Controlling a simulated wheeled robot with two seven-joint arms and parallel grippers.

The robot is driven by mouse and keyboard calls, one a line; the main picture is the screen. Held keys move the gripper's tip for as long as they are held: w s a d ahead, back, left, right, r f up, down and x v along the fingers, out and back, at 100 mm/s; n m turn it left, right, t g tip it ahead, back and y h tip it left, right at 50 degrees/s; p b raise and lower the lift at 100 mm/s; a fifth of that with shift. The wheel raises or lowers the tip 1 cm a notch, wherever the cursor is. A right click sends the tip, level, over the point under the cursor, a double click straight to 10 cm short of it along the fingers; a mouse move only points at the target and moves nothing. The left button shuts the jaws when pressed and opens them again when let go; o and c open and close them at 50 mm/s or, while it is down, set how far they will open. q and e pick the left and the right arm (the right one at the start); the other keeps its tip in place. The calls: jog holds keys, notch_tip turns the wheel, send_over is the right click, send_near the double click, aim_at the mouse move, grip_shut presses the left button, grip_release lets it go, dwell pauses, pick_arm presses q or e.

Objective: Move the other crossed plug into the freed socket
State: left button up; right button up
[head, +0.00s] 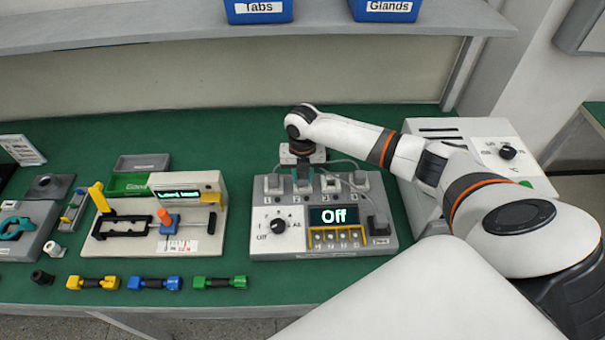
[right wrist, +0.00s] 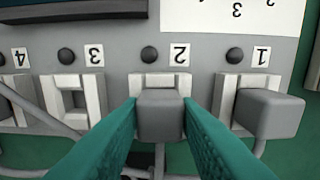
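The grey power unit (head: 325,245) has a row of numbered sockets along its back. My right gripper (head: 302,165) reaches down over socket 2. In the right wrist view its teal fingers (right wrist: 160,115) lie against both sides of the grey plug (right wrist: 160,112) at socket 2, which appears seated. Socket 3 (right wrist: 74,100) is empty. Another grey plug (right wrist: 268,112) sits in socket 1. A plug (head: 361,180) is at socket 4, only partly visible in the wrist view. Grey cables cross behind the sockets. My left gripper is out of view.
The unit's display (head: 334,215) reads "Off". A beige fixture (head: 150,245) stands to the left, with yellow, blue and green parts in front. A grey box with a dial (head: 490,155) stands right, behind my right arm. The green bench is clear in front of the unit.

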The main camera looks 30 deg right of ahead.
jog(key=o, duration=0.4)
notch_tip(320, 180, up, 12)
jog(key=shift+b, duration=0.85)
